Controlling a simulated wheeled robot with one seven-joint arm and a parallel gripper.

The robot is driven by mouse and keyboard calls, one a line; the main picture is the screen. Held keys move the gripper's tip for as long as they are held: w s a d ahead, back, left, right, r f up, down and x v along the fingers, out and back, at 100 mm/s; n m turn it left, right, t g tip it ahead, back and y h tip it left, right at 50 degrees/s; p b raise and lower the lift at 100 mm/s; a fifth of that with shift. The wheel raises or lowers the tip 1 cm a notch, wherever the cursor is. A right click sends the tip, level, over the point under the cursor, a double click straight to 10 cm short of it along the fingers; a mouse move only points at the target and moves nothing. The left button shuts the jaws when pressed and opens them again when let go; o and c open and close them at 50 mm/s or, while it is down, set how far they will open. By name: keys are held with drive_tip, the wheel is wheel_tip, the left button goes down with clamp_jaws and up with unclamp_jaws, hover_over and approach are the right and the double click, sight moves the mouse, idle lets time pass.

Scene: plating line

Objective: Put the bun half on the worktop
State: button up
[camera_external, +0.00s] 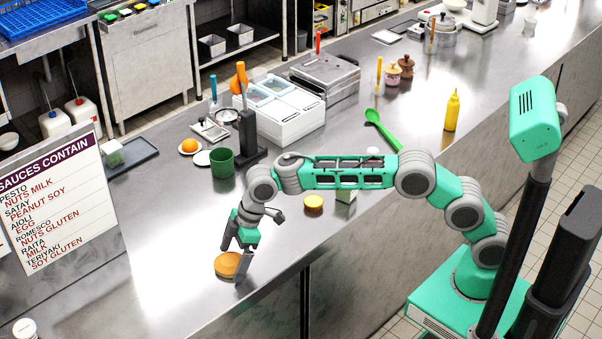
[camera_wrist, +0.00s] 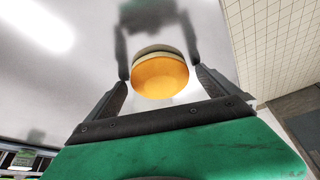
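The bun half (camera_external: 226,265) is a round golden-brown piece on the steel worktop (camera_external: 185,285), near the front edge. In the wrist view the bun half (camera_wrist: 160,78) lies between my two fingertips, with its reflection in the worktop directly above it. My gripper (camera_external: 236,262) points down at the bun, with one finger in front of its right side and the other behind it. In the wrist view my gripper (camera_wrist: 160,72) has a finger on each side of the bun, with a narrow gap seeming to show at both. The fingertips are close to the worktop surface.
A yellow round piece (camera_external: 313,202) and a small pale green-white block (camera_external: 346,195) sit right of my gripper. A green cup (camera_external: 222,163), a white lidded container (camera_external: 285,120) and a sauce sign (camera_external: 55,205) stand further off. The worktop around the bun is clear.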

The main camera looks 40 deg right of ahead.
drive_tip(key=shift+d+r, duration=0.1)
drive_tip(key=shift+r, duration=0.5)
drive_tip(key=v, duration=1.1)
drive_tip(key=s+d+m+t+h, duration=0.15)
drive_tip(key=d+m, duration=0.25)
drive_tip(key=d, duration=0.8)
drive_tip(key=s+d+m, duration=0.3)
drive_tip(key=d, duration=1)
drive_tip(key=s+d+f+m+h, duration=0.1)
drive_tip(key=s+d+f+m, duration=0.2)
drive_tip(key=s+d, duration=0.4)
drive_tip(key=s+d+f+m+h, duration=0.1)
drive_tip(key=s+d+f+m, duration=0.2)
drive_tip(key=s+d+f, duration=0.3)
drive_tip(key=s+d, duration=0.2)
drive_tip(key=d, duration=0.3)
drive_tip(key=shift+f+m+p, duration=0.25)
drive_tip(key=shift+m+p, duration=0.05)
